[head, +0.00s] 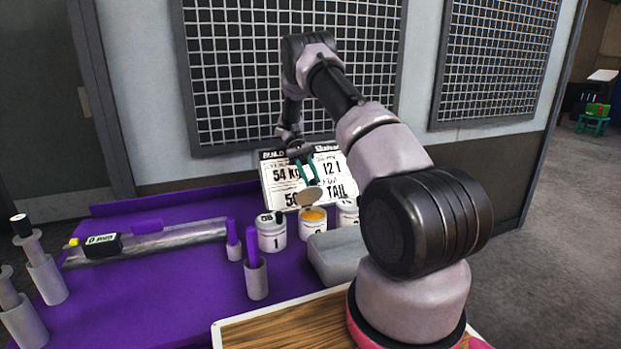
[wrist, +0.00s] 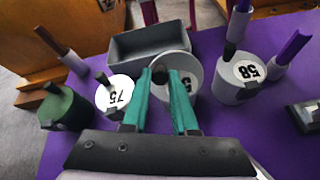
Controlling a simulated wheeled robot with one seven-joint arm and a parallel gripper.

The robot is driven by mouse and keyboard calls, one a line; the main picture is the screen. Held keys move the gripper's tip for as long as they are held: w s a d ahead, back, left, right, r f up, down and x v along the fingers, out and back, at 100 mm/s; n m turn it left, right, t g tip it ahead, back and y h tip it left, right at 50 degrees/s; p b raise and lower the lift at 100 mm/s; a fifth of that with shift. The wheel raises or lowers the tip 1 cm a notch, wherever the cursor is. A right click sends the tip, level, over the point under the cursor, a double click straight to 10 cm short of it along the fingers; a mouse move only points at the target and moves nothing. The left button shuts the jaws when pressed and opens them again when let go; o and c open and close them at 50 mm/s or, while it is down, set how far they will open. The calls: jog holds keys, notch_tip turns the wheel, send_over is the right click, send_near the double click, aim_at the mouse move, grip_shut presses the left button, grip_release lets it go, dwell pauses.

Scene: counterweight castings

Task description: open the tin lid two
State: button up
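Tin two (head: 313,226), the middle white tin, stands open with orange contents showing. Its lid (head: 309,197) is raised and tilted up at the back of the rim. My gripper (head: 314,184) reaches down from behind with teal fingers at the lid's upper edge. In the wrist view, the fingertips (wrist: 160,72) close around a dark knob on the lid (wrist: 186,72), whose number is partly covered. Tin one (head: 272,236) stands to the left, marked 58 in the wrist view (wrist: 236,84). Tin three (head: 347,213), marked 75 (wrist: 115,97), stands to the right, partly behind my arm.
A grey open box (wrist: 125,49) stands close in front of the tins. A number board (head: 283,172) leans behind them. Purple-topped posts (head: 256,277) stand nearby. A dark green can (wrist: 64,107) is beyond tin three. The purple tabletop (head: 150,290) has free room at left.

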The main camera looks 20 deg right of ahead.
jog(key=o, duration=0.4)
jog(key=shift+r, duration=0.1)
notch_tip(320, 180, up, 10)
jog(key=shift+f, duration=0.1)
dwell(0.5)
